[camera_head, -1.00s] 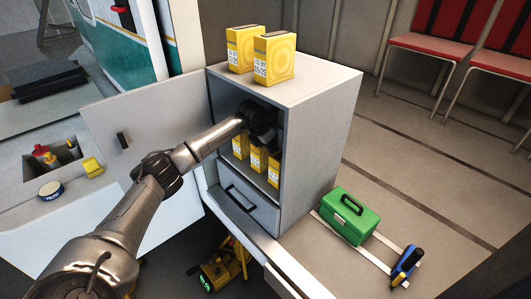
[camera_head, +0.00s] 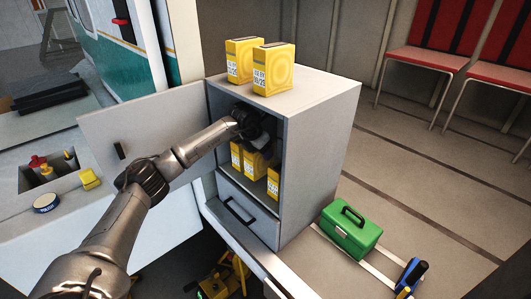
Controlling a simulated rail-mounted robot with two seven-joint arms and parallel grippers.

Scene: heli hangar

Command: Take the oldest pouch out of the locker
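The grey locker (camera_head: 318,150) stands open, its door (camera_head: 110,125) swung to the left. Several yellow pouches stand on its inner shelf: a left one (camera_head: 237,156), a middle one (camera_head: 255,165) and a right one (camera_head: 273,184). Two more yellow pouches, a left one (camera_head: 239,62) and a right one (camera_head: 272,70), stand upright on top with printed date labels, too small to read surely. My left gripper (camera_head: 257,141) is inside the locker, pointing down at the top of the middle pouch. Its fingers are too dark to show whether they grip it. My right gripper is out of view.
A closed drawer (camera_head: 245,208) is below the shelf. A green case (camera_head: 348,230) and a blue-and-yellow tool (camera_head: 410,277) lie right of the locker. At left, a recess (camera_head: 50,170) holds small items, with a yellow block (camera_head: 89,179) and a round tin (camera_head: 46,202) beside it.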

